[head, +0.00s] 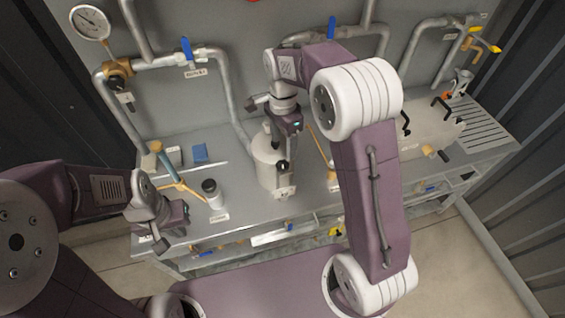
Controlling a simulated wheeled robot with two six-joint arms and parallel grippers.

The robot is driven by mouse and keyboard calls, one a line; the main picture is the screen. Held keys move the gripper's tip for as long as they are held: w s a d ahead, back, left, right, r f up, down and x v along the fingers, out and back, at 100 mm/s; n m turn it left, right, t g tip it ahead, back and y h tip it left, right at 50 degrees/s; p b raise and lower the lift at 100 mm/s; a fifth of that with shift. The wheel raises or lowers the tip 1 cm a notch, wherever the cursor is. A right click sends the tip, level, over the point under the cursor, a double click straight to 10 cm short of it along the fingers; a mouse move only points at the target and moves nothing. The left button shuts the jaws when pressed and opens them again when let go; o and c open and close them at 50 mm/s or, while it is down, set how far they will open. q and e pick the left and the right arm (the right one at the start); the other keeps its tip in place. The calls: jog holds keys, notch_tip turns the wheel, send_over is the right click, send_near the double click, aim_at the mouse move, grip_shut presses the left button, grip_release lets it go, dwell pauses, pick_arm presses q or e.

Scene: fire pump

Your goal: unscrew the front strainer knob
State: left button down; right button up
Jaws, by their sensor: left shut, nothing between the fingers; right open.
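A pale grey cylindrical canister (268,178), which looks like the strainer, stands on the grey bench (235,228) near its middle. A small black knob (282,166) shows on its front side. My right gripper (284,146) is open and points down just above the canister, close over the knob. My gripper and wrist hide much of the canister's top, and I cannot tell whether a finger touches the knob. My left gripper (160,238) is shut and empty at the bench's left end, well apart from the canister.
Pipes with a blue valve handle (187,50) and a gauge (90,23) line the wall. A pale box (425,128) with black handles stands right.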

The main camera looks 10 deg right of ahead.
aim_at(283, 164)
jog(key=m+b, duration=0.1)
jog(key=f+m+b, duration=0.1)
jog(key=m, duration=0.1)
jog(key=m+b, duration=0.1)
jog(key=m, duration=0.1)
jog(key=shift+w+f, duration=0.2)
jog(key=shift+w, duration=0.15)
jog(key=shift+r, duration=0.15)
notch_tip(283, 164, down, 9)
jog(key=shift+p, duration=0.45)
grip_shut()
